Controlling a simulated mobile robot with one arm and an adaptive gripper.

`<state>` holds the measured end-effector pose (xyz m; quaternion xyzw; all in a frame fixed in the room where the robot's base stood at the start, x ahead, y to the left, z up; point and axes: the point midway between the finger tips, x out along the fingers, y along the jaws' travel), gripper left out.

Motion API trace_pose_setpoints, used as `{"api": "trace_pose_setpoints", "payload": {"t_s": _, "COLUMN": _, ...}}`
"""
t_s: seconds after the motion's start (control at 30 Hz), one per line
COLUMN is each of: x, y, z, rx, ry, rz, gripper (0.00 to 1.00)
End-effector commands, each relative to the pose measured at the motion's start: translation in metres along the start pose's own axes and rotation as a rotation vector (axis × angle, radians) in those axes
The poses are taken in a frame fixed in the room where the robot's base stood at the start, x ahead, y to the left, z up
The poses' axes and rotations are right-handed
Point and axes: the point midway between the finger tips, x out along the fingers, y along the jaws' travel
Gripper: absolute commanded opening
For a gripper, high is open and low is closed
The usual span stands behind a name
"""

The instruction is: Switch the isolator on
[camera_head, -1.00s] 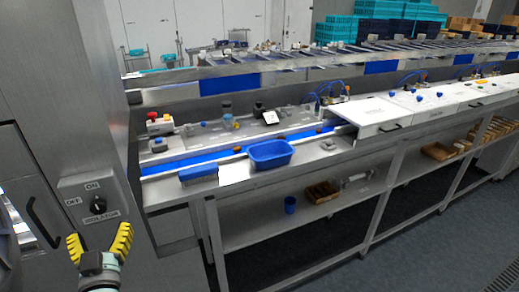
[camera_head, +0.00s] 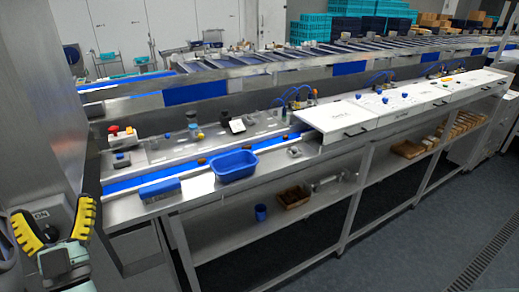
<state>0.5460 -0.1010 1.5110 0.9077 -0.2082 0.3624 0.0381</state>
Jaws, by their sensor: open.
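The isolator panel (camera_head: 57,212) is a grey plate on the steel cabinet at the lower left, with the word ON showing at its top. Its dark knob shows only in part, low between my fingers, and I cannot tell which way it points. The other labels are hidden. My gripper (camera_head: 54,208) has yellow ribbed fingers, spread open and empty, one on each side of the panel in the picture. Whether the fingers touch the knob cannot be seen.
The steel cabinet (camera_head: 35,110) fills the left edge. A steel bench (camera_head: 220,195) beside it carries a blue tub (camera_head: 236,165), a blue brush (camera_head: 160,188) and a red-buttoned box (camera_head: 120,137). Open floor (camera_head: 420,235) lies at the lower right.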

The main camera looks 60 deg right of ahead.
Motion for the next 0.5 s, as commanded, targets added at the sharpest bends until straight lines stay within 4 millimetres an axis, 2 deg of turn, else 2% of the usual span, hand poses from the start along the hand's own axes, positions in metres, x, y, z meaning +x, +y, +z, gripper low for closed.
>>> {"api": "trace_pose_setpoints", "payload": {"t_s": 0.2, "x": 0.004, "y": -0.006, "z": -0.015, "rx": 0.02, "ry": 0.052, "rz": -0.016, "gripper": 0.73}}
{"api": "trace_pose_setpoints", "payload": {"t_s": 0.5, "x": 0.004, "y": -0.006, "z": -0.016, "rx": 0.021, "ry": 0.058, "rz": -0.018, "gripper": 0.73}}
